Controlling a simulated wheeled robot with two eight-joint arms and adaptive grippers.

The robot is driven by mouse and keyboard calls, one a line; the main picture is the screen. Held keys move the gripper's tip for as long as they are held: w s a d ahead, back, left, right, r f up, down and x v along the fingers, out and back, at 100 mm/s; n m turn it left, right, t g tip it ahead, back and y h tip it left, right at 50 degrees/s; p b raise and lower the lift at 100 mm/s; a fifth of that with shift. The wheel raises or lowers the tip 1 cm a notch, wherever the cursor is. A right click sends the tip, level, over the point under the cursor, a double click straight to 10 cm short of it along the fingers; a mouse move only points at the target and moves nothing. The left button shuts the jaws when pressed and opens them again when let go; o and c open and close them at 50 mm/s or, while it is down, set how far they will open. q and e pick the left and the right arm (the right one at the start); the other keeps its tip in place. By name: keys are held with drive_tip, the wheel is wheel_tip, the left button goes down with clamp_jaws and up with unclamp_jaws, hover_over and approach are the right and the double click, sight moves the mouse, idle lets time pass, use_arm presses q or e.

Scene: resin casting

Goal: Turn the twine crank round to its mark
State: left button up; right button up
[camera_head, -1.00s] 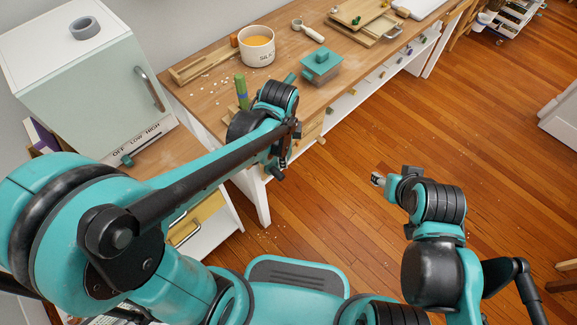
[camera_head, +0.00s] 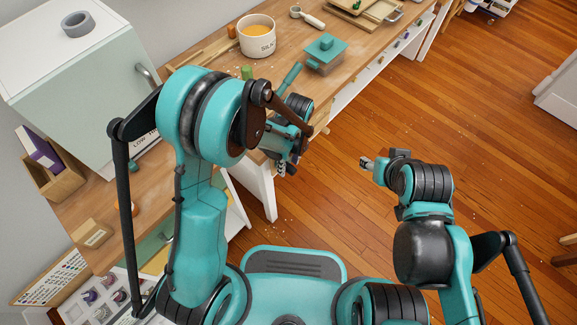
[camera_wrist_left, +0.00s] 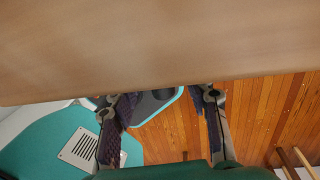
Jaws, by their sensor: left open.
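I cannot make out the twine crank or its mark in either view; my left arm covers part of the bench. My left gripper (camera_head: 285,167) is at the bench's front edge in the head view. In the left wrist view its two fingers (camera_wrist_left: 163,122) stand apart with nothing between them. My right gripper (camera_head: 367,163) hangs over the floor, away from the bench; its fingers are too small to judge.
The wooden bench (camera_head: 372,48) holds a white pot of orange stuff (camera_head: 257,42) and a teal-lidded box (camera_head: 325,54). A pale cabinet (camera_head: 75,85) with a grey tape roll (camera_head: 78,24) stands left. The wooden floor (camera_head: 340,215) is clear in front. A wooden panel (camera_wrist_left: 150,50) fills the upper wrist view.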

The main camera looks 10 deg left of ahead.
use_arm(q)
drive_tip(key=shift+f, duration=0.35)
clamp_jaws()
drive_tip(key=shift+s+a+f+t+h, duration=0.3)
drive_tip(key=shift+f+t+h, duration=0.1)
drive_tip(key=shift+t+h, duration=0.35)
drive_tip(key=shift+f+t+h, duration=0.4)
drive_tip(key=shift+t+h, duration=0.15)
drive_tip(key=shift+t, duration=0.4)
unclamp_jaws()
